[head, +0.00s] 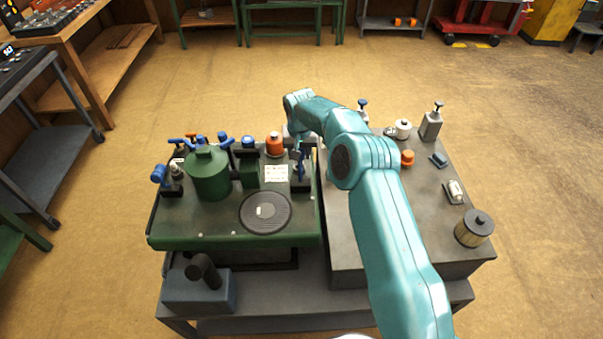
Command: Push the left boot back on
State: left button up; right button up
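The green mower engine deck (225,225) stands on the bench at centre left. At its left end a small blue cap-like part (159,173) sits beside a pale plug-like part (177,168) on a dark block. The blue part looks like the left boot, but it is too small to be sure. A similar blue part (301,165) stands at the deck's right end. My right arm reaches in from the lower right, and its wrist bends down over the deck's back right corner. My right gripper (298,147) is small and partly hidden there. My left gripper is out of view.
A green canister (208,174), an orange-capped part (274,144) and a round black disc (265,212) are on the deck. The grey right-hand block (345,235) carries a filter (474,228), a grey bottle (431,124) and small parts. A pump-like part (200,285) stands below.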

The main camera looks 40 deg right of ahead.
jog(key=shift+w+d+f, duration=0.3)
jog(key=shift+w+f, duration=0.2)
jog(key=shift+w+d+f, duration=0.3)
jog(key=shift+w+f, duration=0.2)
jog(key=shift+s, duration=0.1)
jog(key=o, duration=0.6)
jog(key=shift+o, duration=0.2)
jog(key=shift+r, duration=0.1)
notch_tip(320, 180, up, 7)
jog(key=shift+p, duration=0.4)
